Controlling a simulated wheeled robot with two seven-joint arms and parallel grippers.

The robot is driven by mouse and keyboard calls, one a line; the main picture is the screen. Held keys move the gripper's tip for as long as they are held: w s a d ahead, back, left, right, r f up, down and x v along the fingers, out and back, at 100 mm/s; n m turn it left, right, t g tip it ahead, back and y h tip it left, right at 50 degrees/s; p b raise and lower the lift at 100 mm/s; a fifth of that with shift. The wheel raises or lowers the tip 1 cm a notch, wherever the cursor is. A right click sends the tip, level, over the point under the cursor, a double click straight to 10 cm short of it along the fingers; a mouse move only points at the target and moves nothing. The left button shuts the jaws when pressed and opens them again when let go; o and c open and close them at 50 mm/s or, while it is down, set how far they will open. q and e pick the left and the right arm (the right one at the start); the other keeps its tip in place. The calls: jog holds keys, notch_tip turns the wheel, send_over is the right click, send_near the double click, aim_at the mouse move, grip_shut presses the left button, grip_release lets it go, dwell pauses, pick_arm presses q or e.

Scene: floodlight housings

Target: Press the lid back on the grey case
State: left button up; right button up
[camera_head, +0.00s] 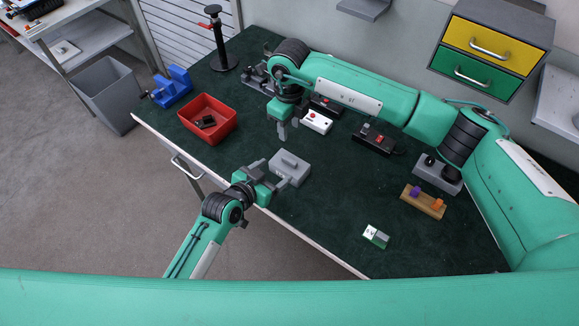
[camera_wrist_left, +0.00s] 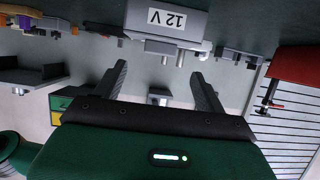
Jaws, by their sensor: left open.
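The grey case (camera_head: 290,171) sits on the green table top near its front edge. A grey lid with a raised handle (camera_head: 289,160) is on top of it; whether it is fully seated I cannot tell. In the left wrist view, which is upside down, the case (camera_wrist_left: 140,22) shows a white "12 V" label. My left gripper (camera_head: 274,180) is just left of the case, open and empty; its two fingers show apart in the left wrist view (camera_wrist_left: 161,88). My right gripper (camera_head: 289,127) hangs above and behind the case, its fingers apart and empty.
A red bin (camera_head: 208,118) with dark parts stands left of the case. A wooden block with pegs (camera_head: 423,201) and a small white-green block (camera_head: 376,236) are to the right. The front middle is clear.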

aim_at(288, 161)
pick_arm(q)
jog(key=x, duration=0.7)
jog(key=shift+w+d, duration=0.15)
jog(key=c, duration=1.3)
jog(key=shift+c, duration=0.9)
pick_arm(e)
jog(key=shift+o, duration=0.9)
jog(key=o, duration=0.4)
jog(key=shift+r, duration=0.1)
notch_tip(288, 161, up, 12)
jog(key=shift+f, duration=0.1)
